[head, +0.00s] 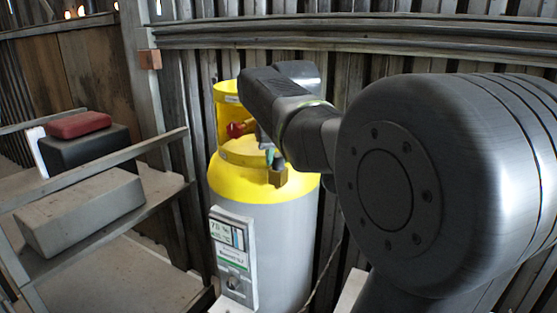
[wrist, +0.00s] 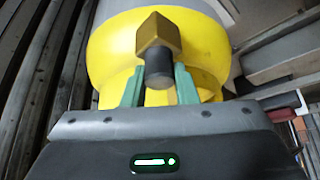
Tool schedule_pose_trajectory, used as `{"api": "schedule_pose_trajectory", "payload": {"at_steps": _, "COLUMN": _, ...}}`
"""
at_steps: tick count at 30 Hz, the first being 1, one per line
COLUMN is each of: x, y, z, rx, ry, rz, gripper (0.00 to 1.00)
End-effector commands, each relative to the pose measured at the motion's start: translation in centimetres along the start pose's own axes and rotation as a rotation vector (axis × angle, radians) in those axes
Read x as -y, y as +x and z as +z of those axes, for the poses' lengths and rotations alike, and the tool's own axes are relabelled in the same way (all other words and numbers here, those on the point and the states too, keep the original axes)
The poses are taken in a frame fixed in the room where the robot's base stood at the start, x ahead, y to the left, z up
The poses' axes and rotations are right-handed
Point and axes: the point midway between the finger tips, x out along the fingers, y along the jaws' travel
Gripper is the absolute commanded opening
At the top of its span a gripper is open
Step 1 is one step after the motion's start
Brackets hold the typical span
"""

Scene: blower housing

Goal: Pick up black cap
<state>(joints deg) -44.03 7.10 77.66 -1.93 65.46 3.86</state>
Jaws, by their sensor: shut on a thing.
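The black cap (wrist: 158,66) is a short dark cylinder on the end of a brass fitting (wrist: 158,33) on the yellow-topped cylinder. In the wrist view the green fingers of my gripper (wrist: 159,74) stand on both sides of the cap and are shut on it. The cap is still against the brass fitting. In the head view my gripper (head: 275,160) reaches down to the brass fitting (head: 278,177) at the cylinder's top. I cannot make out the cap there, behind the fingers.
The tall gas cylinder (head: 262,225) has a grey body, a yellow top and collar, and a red knob (head: 237,129). A display panel (head: 233,255) is on its front. A shelf at left holds a grey box (head: 80,212) and a red case (head: 79,125). A slatted wall stands behind.

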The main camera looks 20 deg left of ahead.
Motion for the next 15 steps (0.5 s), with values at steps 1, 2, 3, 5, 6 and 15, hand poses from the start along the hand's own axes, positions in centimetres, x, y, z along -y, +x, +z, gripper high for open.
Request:
{"api": "schedule_pose_trajectory", "payload": {"at_steps": 1, "x": 0.0, "y": 0.0, "z": 0.0, "rx": 0.000, "ry": 0.000, "rz": 0.000, "gripper": 0.05}}
{"api": "schedule_pose_trajectory", "payload": {"at_steps": 2, "x": 0.0, "y": 0.0, "z": 0.0, "rx": 0.000, "ry": 0.000, "rz": 0.000, "gripper": 0.05}}
{"api": "schedule_pose_trajectory", "payload": {"at_steps": 3, "x": 0.0, "y": -0.1, "z": 0.0, "rx": -0.001, "ry": 0.000, "rz": 0.000, "gripper": 0.05}}
{"api": "schedule_pose_trajectory", "payload": {"at_steps": 5, "x": 0.0, "y": -0.2, "z": -0.1, "rx": -0.001, "ry": 0.000, "rz": 0.000, "gripper": 0.05}}
{"api": "schedule_pose_trajectory", "payload": {"at_steps": 6, "x": 0.0, "y": -0.3, "z": -0.2, "rx": -0.002, "ry": 0.000, "rz": 0.000, "gripper": 0.05}}
{"api": "schedule_pose_trajectory", "payload": {"at_steps": 15, "x": 0.0, "y": -3.4, "z": -2.0, "rx": -0.004, "ry": 0.000, "rz": 0.000, "gripper": 0.05}}
